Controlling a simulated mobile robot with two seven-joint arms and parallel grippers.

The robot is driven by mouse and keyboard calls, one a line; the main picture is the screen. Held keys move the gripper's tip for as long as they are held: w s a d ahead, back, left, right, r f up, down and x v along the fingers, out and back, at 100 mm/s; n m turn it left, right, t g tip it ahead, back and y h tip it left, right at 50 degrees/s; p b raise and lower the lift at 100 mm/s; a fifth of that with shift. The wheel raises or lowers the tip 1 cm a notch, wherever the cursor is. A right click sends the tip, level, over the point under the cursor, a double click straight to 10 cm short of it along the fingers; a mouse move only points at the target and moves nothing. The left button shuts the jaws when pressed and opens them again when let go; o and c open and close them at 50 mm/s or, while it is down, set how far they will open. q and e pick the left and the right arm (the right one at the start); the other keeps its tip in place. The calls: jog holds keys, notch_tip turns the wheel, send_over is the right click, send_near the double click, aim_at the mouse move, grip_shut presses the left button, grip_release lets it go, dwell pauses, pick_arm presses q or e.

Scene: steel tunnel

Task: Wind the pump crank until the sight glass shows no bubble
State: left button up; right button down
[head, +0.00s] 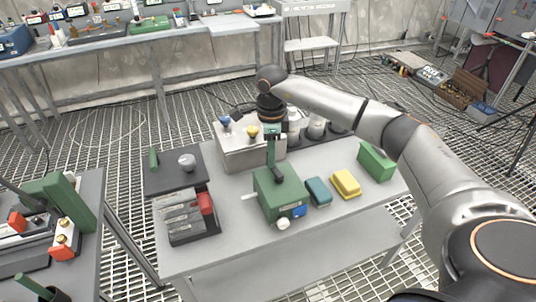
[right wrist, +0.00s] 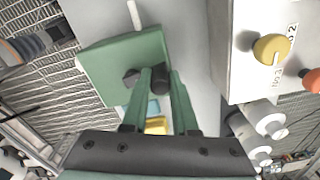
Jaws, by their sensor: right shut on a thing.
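The pump is a green box (head: 278,195) near the front middle of the grey table. It also shows in the right wrist view (right wrist: 112,62). Its dark crank (head: 278,175) is on top; in the right wrist view the crank's hub (right wrist: 131,76) is left of my fingertips. My right gripper (head: 272,150) reaches down from above and is shut on the dark crank handle (right wrist: 159,82); its green fingers (right wrist: 160,78) cover part of it. A white round fitting (head: 283,224) is on the pump's front. I cannot make out a sight glass or bubble. My left gripper is not in view.
Around the pump are a teal block (head: 318,191), a yellow block (head: 345,183), a green box (head: 376,161) and a rack with a red part (head: 188,218). Behind it stands a light box with knobs (head: 240,155). A second table (head: 92,215) is at left.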

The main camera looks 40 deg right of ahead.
jog(key=shift+d+m, duration=0.35)
jog(key=shift+m, duration=0.45)
jog(key=c, duration=0.7)
grip_release()
jog(key=shift+r, duration=0.1)
notch_tip(320, 180, up, 12)
jog(key=shift+s+r, duration=0.1)
jog(key=shift+r, duration=0.1)
